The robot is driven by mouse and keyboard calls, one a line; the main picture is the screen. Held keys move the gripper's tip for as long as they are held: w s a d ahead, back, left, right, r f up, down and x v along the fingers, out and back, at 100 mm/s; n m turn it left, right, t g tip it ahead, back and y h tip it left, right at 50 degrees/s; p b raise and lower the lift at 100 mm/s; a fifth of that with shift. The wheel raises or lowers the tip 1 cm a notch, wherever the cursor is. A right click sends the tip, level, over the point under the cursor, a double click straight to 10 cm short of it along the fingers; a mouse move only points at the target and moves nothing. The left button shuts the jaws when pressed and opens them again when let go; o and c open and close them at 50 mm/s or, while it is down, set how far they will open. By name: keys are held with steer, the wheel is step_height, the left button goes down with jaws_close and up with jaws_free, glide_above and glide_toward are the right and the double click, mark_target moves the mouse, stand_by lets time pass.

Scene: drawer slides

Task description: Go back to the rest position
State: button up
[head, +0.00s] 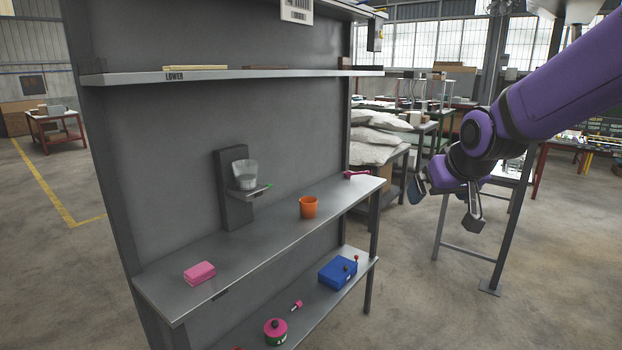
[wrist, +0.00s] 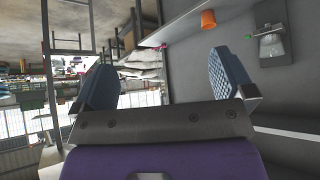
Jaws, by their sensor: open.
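My gripper (head: 444,203) hangs at the end of my purple arm, to the right of the grey shelf unit (head: 290,110) in the head view. Its two fingers are spread apart with nothing between them. In the wrist view the open fingers of my gripper (wrist: 165,85) stand left and right, with padded inner faces. The gripper is apart from the shelves and touches nothing that I can see.
The middle shelf (head: 262,228) holds a pink block (head: 199,273), an orange cup (head: 308,207) and a pink-handled item (head: 356,175). A bracket holds a clear cup (head: 245,174). A blue box (head: 338,272) sits on the bottom shelf. Tables with white sacks (head: 375,145) stand behind.

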steer(key=s+d+r+g, duration=0.1)
steer(key=s+d+r, duration=0.1)
steer(key=s, duration=1)
steer(key=s+d+r+m+g, duration=0.1)
steer(key=s+d+r, duration=0.1)
steer(key=s, duration=1.1)
steer(key=shift+s+d+m+h, duration=0.2)
steer(key=shift+d+m+h, duration=0.15)
steer(key=shift+d, duration=0.3)
